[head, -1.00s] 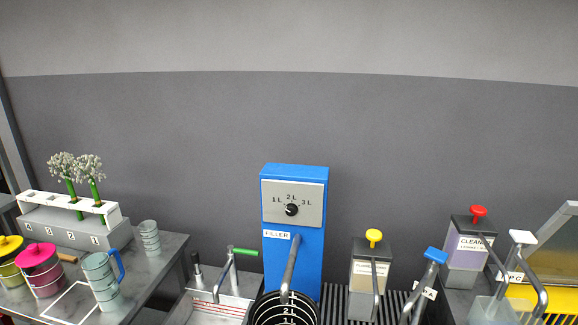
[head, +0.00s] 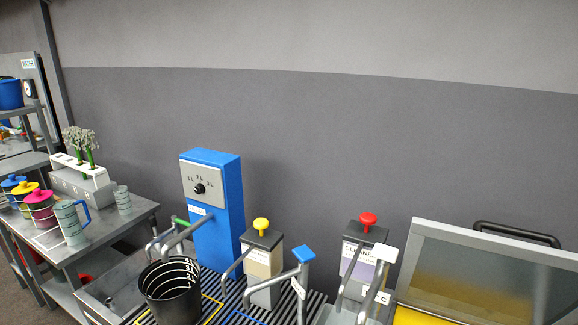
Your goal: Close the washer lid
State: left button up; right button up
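The washer's lid (head: 484,268) is at the right of the head view. It is a grey-framed panel with a see-through window, and it stands raised and tilted. A dark bar handle (head: 517,234) shows at its top edge. The yellow washer body (head: 425,317) shows below the lid at the bottom edge, mostly out of frame. Neither of my grippers is in view.
A black bucket (head: 172,296) stands on the slatted counter before the blue filler (head: 214,210). Dispensers with a yellow knob (head: 261,224) and a red knob (head: 368,219) stand left of the washer. A side table (head: 98,240) holds jugs and flowers.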

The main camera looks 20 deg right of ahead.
aim_at(554, 255)
jog(key=k+l+u, duration=0.15)
jog(key=k+l, duration=0.25)
jog(key=l, duration=0.25)
jog(key=k+l+u, duration=0.15)
jog(key=k+l, duration=0.25)
jog(key=l, duration=0.2)
jog(key=k+l+u, duration=0.1)
jog(key=k+l, duration=0.4)
jog(key=l+u, duration=0.2)
jog(key=l, duration=0.8)
jog(key=k+l+u, duration=0.2)
jog(key=l, duration=0.75)
jog(key=i+l+u, duration=0.1)
jog(key=l, duration=0.25)
jog(key=i+l, duration=0.35)
jog(key=i+l+u, duration=0.15)
jog(key=l, duration=0.3)
